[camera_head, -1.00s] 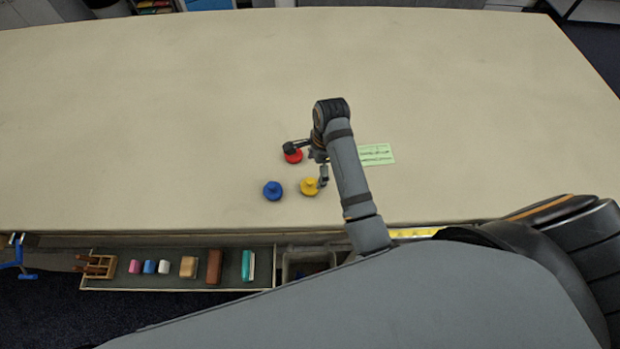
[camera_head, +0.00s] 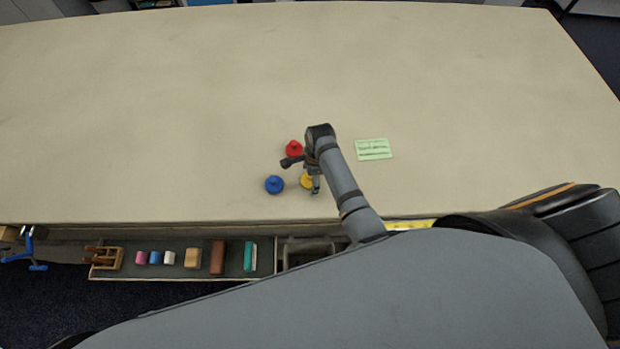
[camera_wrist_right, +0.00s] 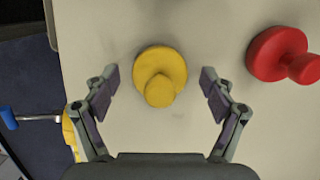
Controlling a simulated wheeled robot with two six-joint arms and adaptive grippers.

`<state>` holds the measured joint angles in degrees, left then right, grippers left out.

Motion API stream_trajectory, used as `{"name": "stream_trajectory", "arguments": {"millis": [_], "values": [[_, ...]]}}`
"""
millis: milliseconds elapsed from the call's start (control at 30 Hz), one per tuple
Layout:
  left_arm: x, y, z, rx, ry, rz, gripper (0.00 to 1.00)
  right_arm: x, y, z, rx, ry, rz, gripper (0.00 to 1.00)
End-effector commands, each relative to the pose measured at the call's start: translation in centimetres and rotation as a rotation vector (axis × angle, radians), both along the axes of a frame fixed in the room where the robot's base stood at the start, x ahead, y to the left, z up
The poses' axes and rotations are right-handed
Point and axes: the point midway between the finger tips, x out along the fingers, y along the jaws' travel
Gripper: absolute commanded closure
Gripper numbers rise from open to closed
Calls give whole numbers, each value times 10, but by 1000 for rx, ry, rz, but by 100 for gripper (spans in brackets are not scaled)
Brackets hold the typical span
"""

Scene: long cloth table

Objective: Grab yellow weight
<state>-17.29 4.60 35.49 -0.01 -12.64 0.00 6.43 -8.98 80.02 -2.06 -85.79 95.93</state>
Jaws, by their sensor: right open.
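The yellow weight (camera_head: 306,181) stands on the table near its front edge, partly hidden by my right gripper (camera_head: 302,178). In the right wrist view the yellow weight (camera_wrist_right: 160,75) sits between the two spread fingers of my right gripper (camera_wrist_right: 159,85), with a gap on each side. Nothing is held. The red weight (camera_head: 293,148) is just behind, and it shows at the right of the wrist view (camera_wrist_right: 282,55). The blue weight (camera_head: 274,185) stands to the left of the yellow one. My left gripper is not in view.
A green card (camera_head: 374,149) lies to the right on the cloth table (camera_head: 180,110). Below the front edge, a drawer tray (camera_head: 205,267) holds several small blocks. A blue clamp (camera_head: 28,248) is at the lower left. The back and left of the table are clear.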

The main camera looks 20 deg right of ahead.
Motion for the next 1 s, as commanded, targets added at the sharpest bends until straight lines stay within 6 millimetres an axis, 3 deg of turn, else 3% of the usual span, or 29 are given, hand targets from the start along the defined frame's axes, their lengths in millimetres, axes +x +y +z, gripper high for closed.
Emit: {"name": "stream_trajectory", "arguments": {"millis": [67,633,1000], "values": [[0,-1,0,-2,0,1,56,0,0,0,0,0,0,19],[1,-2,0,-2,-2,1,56,0,0,0,0,1,0,96],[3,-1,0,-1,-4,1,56,4,0,6,1,-1,2,96]]}}
